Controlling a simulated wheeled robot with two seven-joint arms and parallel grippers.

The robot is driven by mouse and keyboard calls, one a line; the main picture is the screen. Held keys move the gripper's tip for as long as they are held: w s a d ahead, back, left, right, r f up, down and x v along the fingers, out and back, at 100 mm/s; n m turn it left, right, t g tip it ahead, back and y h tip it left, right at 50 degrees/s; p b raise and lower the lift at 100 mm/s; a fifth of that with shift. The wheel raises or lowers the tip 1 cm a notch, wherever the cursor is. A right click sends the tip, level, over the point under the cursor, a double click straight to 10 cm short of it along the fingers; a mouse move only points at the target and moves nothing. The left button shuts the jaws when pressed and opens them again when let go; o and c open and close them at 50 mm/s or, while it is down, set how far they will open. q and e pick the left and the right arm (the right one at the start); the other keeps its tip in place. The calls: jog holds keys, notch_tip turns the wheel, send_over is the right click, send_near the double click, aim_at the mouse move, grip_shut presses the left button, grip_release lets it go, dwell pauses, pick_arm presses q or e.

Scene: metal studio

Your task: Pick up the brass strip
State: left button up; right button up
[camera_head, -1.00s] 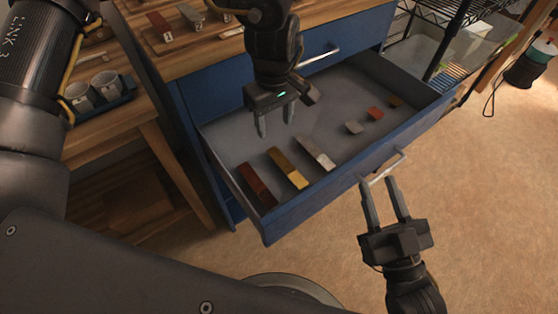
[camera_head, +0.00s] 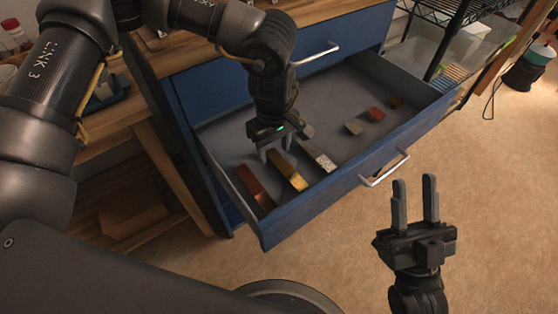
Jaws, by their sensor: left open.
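The brass strip (camera_head: 294,180) is a yellow metal bar lying in the open drawer, between a red-brown strip (camera_head: 256,187) and a silver-grey strip (camera_head: 321,159). My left gripper (camera_head: 276,153) is open above the far end of the brass strip, its fingers pointing down. The fingers hide part of that end; I cannot tell whether they touch it. My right gripper (camera_head: 415,186) is open and empty, in front of the drawer to the right, its fingers pointing up in the picture.
The blue drawer (camera_head: 335,190) is pulled out, with a silver handle (camera_head: 384,169). Small grey (camera_head: 354,127), copper (camera_head: 376,114) and brass (camera_head: 396,102) blocks lie in its right part. A wire rack (camera_head: 455,30) stands behind at right.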

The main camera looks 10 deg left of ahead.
pick_arm(q)
jog(key=shift+f, duration=0.25)
dwell(0.5)
grip_shut()
dwell(0.4)
